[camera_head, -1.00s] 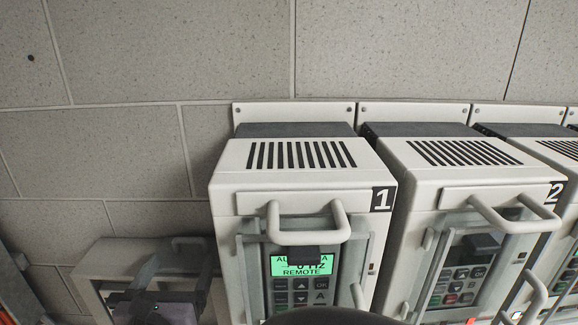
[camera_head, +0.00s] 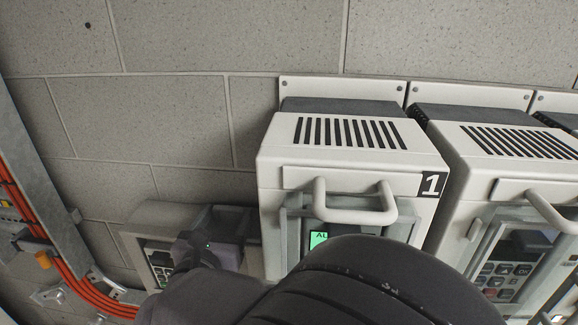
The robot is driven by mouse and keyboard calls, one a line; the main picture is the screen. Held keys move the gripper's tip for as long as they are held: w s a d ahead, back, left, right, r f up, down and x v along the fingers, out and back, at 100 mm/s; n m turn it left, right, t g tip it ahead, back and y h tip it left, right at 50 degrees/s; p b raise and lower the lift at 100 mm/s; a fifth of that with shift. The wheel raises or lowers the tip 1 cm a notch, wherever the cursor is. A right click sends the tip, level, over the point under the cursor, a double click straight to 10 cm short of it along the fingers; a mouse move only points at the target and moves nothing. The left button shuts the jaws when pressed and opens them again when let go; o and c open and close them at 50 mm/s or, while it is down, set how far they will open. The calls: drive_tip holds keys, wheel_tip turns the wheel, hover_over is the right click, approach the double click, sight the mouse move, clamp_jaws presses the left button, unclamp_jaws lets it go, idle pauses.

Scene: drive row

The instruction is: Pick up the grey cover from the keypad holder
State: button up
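The keypad holder (camera_head: 146,225) is a pale grey box low on the wall, left of drive unit 1, in the head view. A keypad with small green and dark keys (camera_head: 158,262) shows in its left part. A darker grey piece (camera_head: 228,220), which looks like the grey cover, is at the holder's right part, behind my gripper. My gripper (camera_head: 207,245) is at the front of the holder, close to or touching this piece. My own dark arm hides the gripper's lower side and the holder's bottom, so I cannot tell whether the fingers are closed on anything.
Drive unit 1 (camera_head: 345,165) stands right beside the holder, with a protruding handle (camera_head: 355,215) and a partly hidden green display (camera_head: 319,238). Drive unit 2 (camera_head: 520,165) is further right. Orange cables (camera_head: 75,285) and a metal rail (camera_head: 35,150) run at the left.

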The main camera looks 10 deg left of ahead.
drive_tip(key=shift+r, duration=0.1)
idle(0.4)
drive_tip(key=shift+r+p, duration=0.75)
drive_tip(key=shift+r, duration=0.5)
drive_tip(key=shift+f, duration=0.1)
